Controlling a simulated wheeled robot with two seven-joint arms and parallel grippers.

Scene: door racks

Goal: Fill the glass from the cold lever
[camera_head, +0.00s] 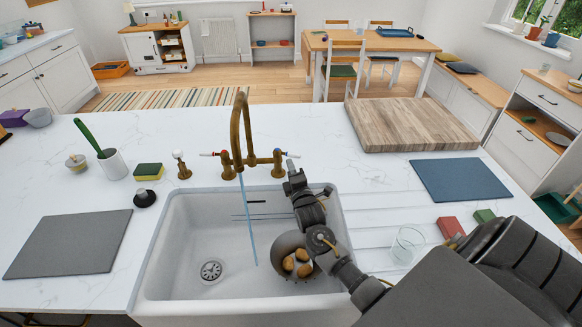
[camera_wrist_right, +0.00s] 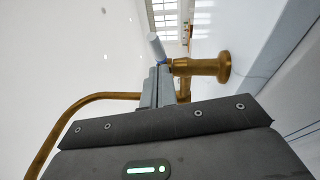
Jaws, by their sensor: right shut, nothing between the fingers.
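The brass tap (camera_head: 238,130) stands behind the white sink (camera_head: 185,240), and a thin stream of water (camera_head: 249,220) runs from its spout into the basin. The right-hand lever (camera_head: 291,155) has a pale end with a bluish tip; the left-hand lever (camera_head: 208,154) has a reddish tip. My right gripper (camera_head: 290,168) is shut and empty, close by the right-hand lever. In the wrist view its fingers (camera_wrist_right: 157,85) are just beside the pale lever (camera_wrist_right: 156,46); I cannot tell whether they touch. The clear glass (camera_head: 407,245) stands upright on the drainer, right of the sink, away from the stream. My left gripper is out of view.
A round bowl or colander (camera_head: 288,243) with several potatoes sits in the sink's right side, under my right arm. A red block (camera_head: 450,227) and a green one (camera_head: 484,215) lie near the glass. A grey mat (camera_head: 70,243) lies left, a wooden board (camera_head: 410,125) back right.

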